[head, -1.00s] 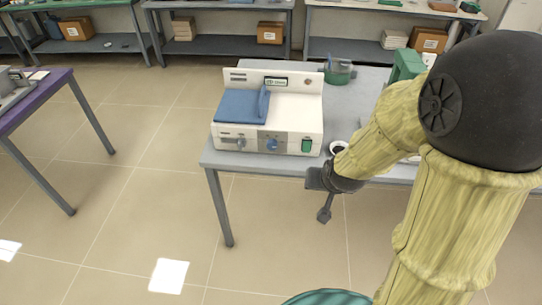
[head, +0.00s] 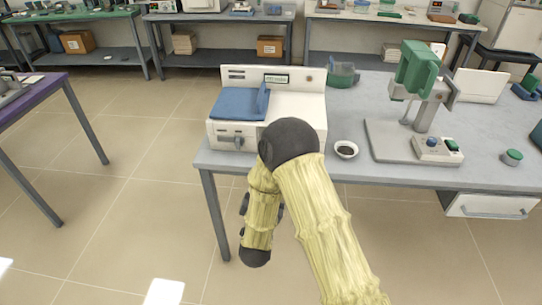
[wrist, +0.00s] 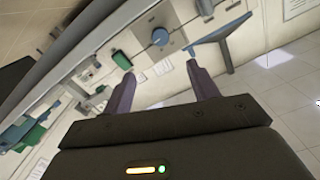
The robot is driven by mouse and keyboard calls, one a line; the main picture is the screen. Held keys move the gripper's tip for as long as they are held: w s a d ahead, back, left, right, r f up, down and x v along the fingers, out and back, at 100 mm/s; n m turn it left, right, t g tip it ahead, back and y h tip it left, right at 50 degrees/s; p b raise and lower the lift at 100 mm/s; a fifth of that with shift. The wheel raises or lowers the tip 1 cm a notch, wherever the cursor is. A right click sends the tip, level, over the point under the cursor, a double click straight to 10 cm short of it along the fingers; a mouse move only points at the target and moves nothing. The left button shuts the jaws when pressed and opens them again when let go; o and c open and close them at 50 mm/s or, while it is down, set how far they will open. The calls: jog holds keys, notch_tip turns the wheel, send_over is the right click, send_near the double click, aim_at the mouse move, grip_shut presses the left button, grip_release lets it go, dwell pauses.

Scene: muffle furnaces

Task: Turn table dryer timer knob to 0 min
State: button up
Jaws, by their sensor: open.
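The table dryer (head: 228,129) is a white box with a blue lid on top, standing at the left end of the grey table. In the head view my arm's dark joint covers the middle and right of its front panel, so the knob is hidden there. In the wrist view, turned roughly upside down, the round blue timer knob (wrist: 160,37) shows on the panel, between the green switch (wrist: 122,60) and the grey lever (wrist: 205,8). My gripper (wrist: 160,70) is open and empty, its fingers apart from the knob. I cannot read the knob's setting.
A small dark-filled bowl (head: 346,149) and a green-headed device on a stand (head: 416,68) are on the grey table (head: 378,178) to the right. A purple table (head: 35,108) is at the left, with clear floor between.

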jog(key=shift+s, duration=0.1)
dwell(0.3)
jog(key=w, duration=0.5)
jog(key=w+p, duration=0.1)
jog(key=w, duration=1.1)
jog(key=shift+w+d+p, duration=0.25)
jog(key=shift+d+p, duration=0.05)
jog(key=c, duration=1)
